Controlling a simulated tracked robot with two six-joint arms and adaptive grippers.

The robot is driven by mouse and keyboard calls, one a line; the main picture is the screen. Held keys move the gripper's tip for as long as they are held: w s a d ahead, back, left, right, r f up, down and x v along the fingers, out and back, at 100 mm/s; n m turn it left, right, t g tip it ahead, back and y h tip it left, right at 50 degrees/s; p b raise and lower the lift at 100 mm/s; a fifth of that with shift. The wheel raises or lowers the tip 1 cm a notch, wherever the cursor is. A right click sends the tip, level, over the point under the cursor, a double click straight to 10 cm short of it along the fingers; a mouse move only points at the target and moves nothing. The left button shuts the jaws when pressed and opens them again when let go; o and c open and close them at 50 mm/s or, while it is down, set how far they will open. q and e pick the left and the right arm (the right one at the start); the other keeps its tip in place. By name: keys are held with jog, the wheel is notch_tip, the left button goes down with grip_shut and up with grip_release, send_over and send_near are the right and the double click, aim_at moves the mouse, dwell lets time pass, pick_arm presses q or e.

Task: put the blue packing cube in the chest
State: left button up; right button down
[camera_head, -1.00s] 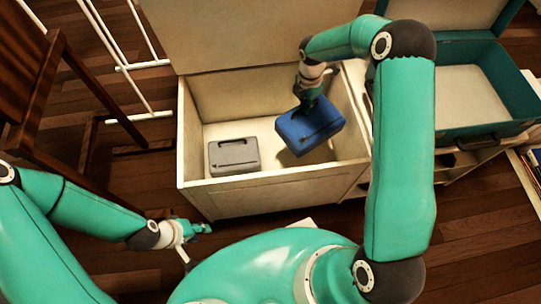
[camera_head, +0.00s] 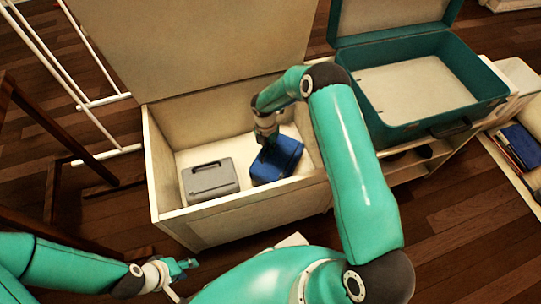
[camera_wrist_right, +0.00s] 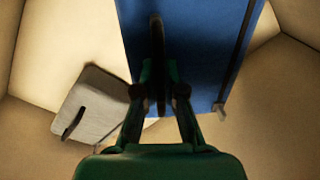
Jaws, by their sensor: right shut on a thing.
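The blue packing cube (camera_head: 277,160) is inside the open cream chest (camera_head: 151,182), on its right side, tilted a little. I cannot tell whether it touches the chest floor. My right gripper (camera_head: 267,135) reaches down into the chest and is shut on the cube's handle. In the right wrist view my right gripper (camera_wrist_right: 160,92) has its fingers closed on the dark strap of the blue packing cube (camera_wrist_right: 195,50). My left gripper (camera_head: 188,264) is outside, in front of the chest; its fingers are too small to judge.
A grey case (camera_head: 210,180) lies in the chest, left of the blue cube. An open teal suitcase (camera_head: 420,85) stands on a shelf unit to the right. A white rack (camera_head: 85,105) and dark wooden furniture (camera_head: 50,180) stand on the left.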

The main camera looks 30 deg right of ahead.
jog(key=shift+f+b, duration=0.65)
jog(key=shift+f, duration=1.75)
jog(key=shift+r, duration=0.1)
jog(key=c, duration=1.3)
grip_release()
jog(key=r+p, duration=0.1)
jog(key=r, duration=0.3)
jog(key=r+p, duration=0.1)
jog(key=r, duration=0.3)
jog(key=r+p, duration=0.1)
jog(key=r, duration=0.3)
jog(key=shift+w+a, duration=0.2)
jog(key=shift+w, duration=0.15)
